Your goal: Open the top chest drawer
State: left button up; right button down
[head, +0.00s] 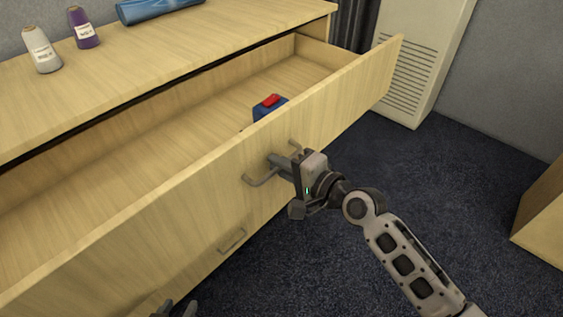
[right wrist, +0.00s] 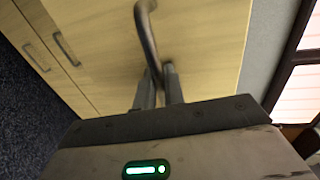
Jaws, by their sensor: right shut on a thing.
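The wooden chest's top drawer (head: 345,100) is pulled well out, with its inside showing in the head view. Its metal bar handle (head: 262,181) is on the front panel. My right gripper (head: 281,164) is shut on this handle. In the right wrist view, the handle (right wrist: 147,35) runs down between the two fingers (right wrist: 159,88). My left gripper (head: 176,308) shows only its dark fingertips at the bottom edge of the head view, apart from each other, with nothing seen between them.
A blue and red object (head: 268,106) lies in the drawer. A white spool (head: 41,50), a purple spool (head: 83,28) and a blue roll (head: 158,8) are on the chest top. A lower drawer handle (head: 231,241) shows below.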

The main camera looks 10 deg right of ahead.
jog(key=c, duration=1.9)
grip_release()
jog(key=shift+d, duration=0.1)
jog(key=shift+b+v, duration=1.05)
jog(key=shift+v, duration=6.9)
jog(key=s+a+f+n+h, duration=0.1)
jog(key=s+f+n+h, duration=0.1)
jog(key=f+n, duration=0.2)
jog(key=s+a+f+n+g+h, duration=0.1)
jog(key=s+a+f+n+h, duration=0.1)
jog(key=f+n, duration=0.3)
jog(key=s+a+f+n+g+h, duration=0.1)
jog(key=f+n, duration=0.3)
jog(key=f, duration=0.5)
jog(key=shift+s+a+f+h, duration=0.15)
jog(key=shift+s+h, duration=0.15)
jog(key=shift+s, duration=0.15)
jog(key=shift+s+a+f+h, duration=0.15)
jog(key=shift+s+h, duration=0.15)
jog(key=shift+s, duration=0.15)
